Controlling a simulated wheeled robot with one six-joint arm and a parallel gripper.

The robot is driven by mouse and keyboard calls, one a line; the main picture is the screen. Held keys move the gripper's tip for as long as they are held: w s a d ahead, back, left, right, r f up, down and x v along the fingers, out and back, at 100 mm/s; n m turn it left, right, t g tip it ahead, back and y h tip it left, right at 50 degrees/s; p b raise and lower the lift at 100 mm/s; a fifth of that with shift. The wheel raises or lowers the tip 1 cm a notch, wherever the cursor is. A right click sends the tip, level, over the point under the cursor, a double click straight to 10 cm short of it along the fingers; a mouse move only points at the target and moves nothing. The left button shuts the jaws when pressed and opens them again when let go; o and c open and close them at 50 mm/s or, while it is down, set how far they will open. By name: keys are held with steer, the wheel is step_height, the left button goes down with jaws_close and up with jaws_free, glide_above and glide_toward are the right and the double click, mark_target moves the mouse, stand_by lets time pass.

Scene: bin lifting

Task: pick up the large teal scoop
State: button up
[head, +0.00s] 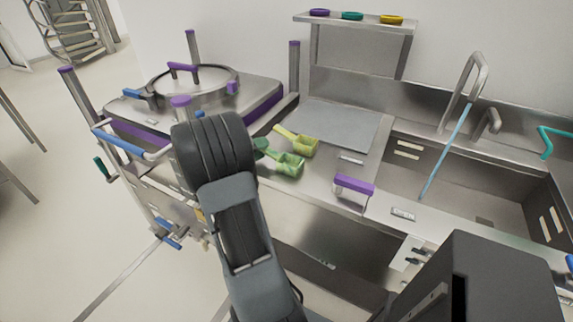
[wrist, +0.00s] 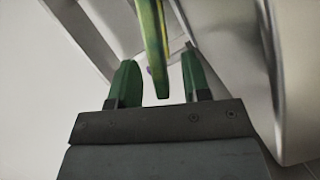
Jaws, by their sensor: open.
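Two scoops lie on the steel counter in the head view. The nearer is green (head: 287,163) and the farther is pale yellow-green (head: 301,144); neither looks plainly teal, and the green one is closest to it. In the wrist view my gripper (wrist: 161,83) is open, with dark green fingers on either side. A long green handle with a yellowish edge (wrist: 157,50) reaches down between the fingers, with a gap on each side. Which scoop it belongs to is hard to tell. In the head view my arm hides most of my gripper beside the green scoop.
A lidded steel pot (head: 200,82) stands at the back left. A purple-topped handle (head: 354,186) stands right of the scoops. A sink (head: 470,185) with a faucet is at right. A wall shelf (head: 352,22) holds small coloured rings. A grey flat panel (head: 335,122) lies behind the scoops.

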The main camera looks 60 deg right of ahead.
jaws_close()
stand_by(0.4)
